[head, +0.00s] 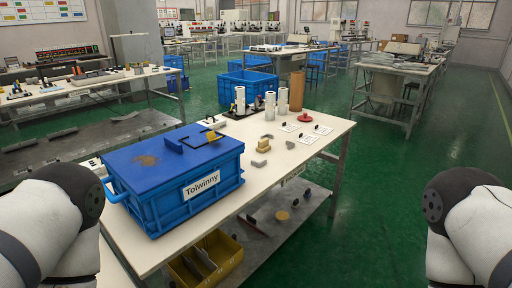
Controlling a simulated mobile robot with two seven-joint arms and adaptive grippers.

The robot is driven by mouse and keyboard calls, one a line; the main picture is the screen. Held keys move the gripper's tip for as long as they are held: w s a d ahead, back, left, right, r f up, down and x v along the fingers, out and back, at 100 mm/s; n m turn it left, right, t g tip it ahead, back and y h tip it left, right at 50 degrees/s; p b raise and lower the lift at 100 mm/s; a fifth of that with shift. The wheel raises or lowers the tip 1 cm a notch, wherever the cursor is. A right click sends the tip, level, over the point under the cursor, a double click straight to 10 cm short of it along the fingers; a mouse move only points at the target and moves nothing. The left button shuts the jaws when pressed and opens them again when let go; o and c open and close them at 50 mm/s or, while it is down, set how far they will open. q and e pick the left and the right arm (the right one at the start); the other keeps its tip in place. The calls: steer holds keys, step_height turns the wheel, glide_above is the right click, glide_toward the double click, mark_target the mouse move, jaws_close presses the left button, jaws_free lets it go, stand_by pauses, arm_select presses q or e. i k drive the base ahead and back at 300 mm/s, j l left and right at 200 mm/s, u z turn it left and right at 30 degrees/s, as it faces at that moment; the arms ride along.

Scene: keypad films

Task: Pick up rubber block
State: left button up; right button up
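Several small blocks lie on the white tabletop (235,193) of the near workbench. A tan stepped block (263,147) is near the middle of the bench. A grey block (259,163) lies just in front of it, and another grey block (289,145) is to its right. I cannot tell from the picture which of these is the rubber block. My arms show at the lower left and lower right edges, well apart from the blocks. Neither gripper is in view.
A blue crate (190,211) labelled "Tolwinny", with a blue lid, fills the bench's near left. White rolls (283,99), a brown cylinder (297,91) and a red item (305,117) stand at the far end. A yellow bin (212,266) sits below. Green floor is clear at right.

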mark_target(263, 146)
steer(key=i+l+u, duration=0.2)
steer(key=l, duration=0.15)
steer(key=i+l+u, duration=0.2)
steer(key=l, duration=0.15)
steer(key=i+l+u, duration=0.1)
steer(key=l+u, duration=0.15)
steer(key=i+l+u, duration=0.2)
steer(key=l, duration=0.3)
steer(key=k, duration=0.1)
